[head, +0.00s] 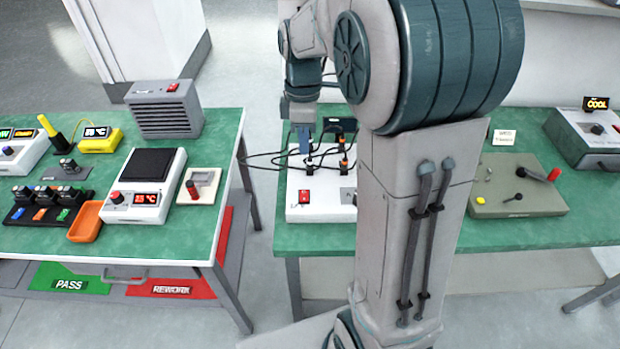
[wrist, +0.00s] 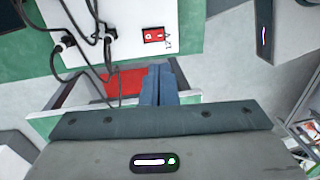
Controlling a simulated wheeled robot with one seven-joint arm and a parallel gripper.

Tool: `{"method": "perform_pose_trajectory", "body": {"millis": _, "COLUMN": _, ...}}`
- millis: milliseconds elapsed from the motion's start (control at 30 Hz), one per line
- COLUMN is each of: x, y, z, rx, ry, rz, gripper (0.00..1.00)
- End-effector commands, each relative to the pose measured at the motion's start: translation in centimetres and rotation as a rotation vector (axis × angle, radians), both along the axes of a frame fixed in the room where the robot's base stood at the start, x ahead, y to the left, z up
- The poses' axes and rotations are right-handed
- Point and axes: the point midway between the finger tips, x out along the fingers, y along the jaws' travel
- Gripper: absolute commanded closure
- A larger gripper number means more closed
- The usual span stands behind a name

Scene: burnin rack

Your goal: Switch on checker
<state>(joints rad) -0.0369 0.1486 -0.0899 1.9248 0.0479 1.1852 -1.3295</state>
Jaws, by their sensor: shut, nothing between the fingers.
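A white unit (head: 318,211) with a red rocker switch (head: 305,197) and several black plugs stands on the right-hand green table; no label naming it a checker is readable. In the wrist view the red switch (wrist: 153,35) sits near the edge of the white unit (wrist: 186,14), with plugs and cables to its left. My gripper (head: 304,147) is over the back of the unit in the head view. Its blue fingers (wrist: 160,72) are shut and empty, below the switch in the wrist picture and seemingly apart from it. My arm hides the unit's right part.
Black cables (head: 268,160) run across the unit and off its left side. A tan lever box (head: 515,195) and a grey box with a lit display (head: 582,130) stand at right. The left table (head: 135,240) holds a scale-like device (head: 148,170), a heater-like box (head: 165,108) and an orange tray (head: 86,222).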

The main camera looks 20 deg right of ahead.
Motion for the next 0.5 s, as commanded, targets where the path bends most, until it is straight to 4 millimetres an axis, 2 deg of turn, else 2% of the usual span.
{"method": "perform_pose_trajectory", "body": {"millis": 333, "x": -0.1, "y": 0.1, "z": -0.2, "rx": 0.0, "ry": 0.003, "rz": 0.002, "gripper": 1.0}}
{"method": "perform_pose_trajectory", "body": {"millis": 500, "x": -0.3, "y": 0.2, "z": -2.0, "rx": 0.001, "ry": 0.006, "rz": 0.001, "gripper": 1.0}}
